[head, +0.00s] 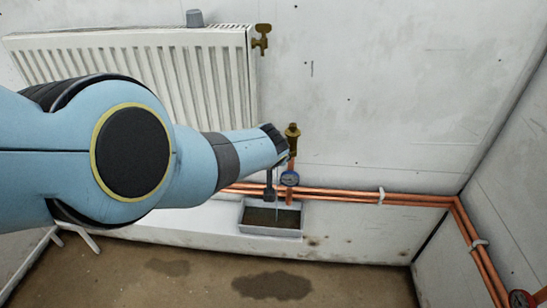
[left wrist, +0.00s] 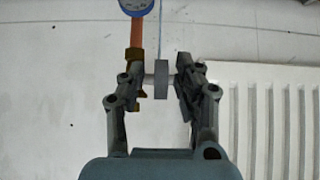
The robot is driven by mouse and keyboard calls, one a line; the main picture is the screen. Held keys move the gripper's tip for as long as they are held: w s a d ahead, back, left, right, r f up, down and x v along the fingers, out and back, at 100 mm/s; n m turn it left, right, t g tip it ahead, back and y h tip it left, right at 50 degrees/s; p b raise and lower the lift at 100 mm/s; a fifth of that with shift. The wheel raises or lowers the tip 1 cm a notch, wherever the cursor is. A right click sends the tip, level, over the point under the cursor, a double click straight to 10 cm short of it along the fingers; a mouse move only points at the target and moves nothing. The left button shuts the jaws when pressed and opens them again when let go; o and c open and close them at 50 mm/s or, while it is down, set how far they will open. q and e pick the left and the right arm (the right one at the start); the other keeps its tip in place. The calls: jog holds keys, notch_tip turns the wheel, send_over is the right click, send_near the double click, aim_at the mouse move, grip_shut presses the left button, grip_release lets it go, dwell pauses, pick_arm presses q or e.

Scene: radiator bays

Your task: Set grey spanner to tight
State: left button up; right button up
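A grey flat piece (left wrist: 161,79), which looks like the spanner seen edge-on, lies between the fingers of my left gripper (left wrist: 160,82) in the left wrist view. A short pale rod runs beside it. The fingers stand apart, with a gap visible on each side. A brass fitting (left wrist: 135,58) on the copper pipe is close beside the left-hand finger. In the head view my left arm reaches the brass valve (head: 292,131) and hides most of the spanner. A dark grey part (head: 269,184) hangs below the arm's end; I cannot tell what it is. My right gripper is not in view.
A blue-rimmed gauge (head: 289,178) sits on the pipe, above a grey tray (head: 270,231). Copper pipes (head: 400,199) run along the wall to the corner. A white radiator (head: 215,75) with a brass valve (head: 261,40) is behind my arm. Dark wet patches (head: 272,286) mark the floor.

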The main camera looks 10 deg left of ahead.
pick_arm(q)
jog(key=shift+s+r, duration=0.1)
jog(key=shift+c, duration=0.3)
jog(key=c, duration=0.5)
grip_shut()
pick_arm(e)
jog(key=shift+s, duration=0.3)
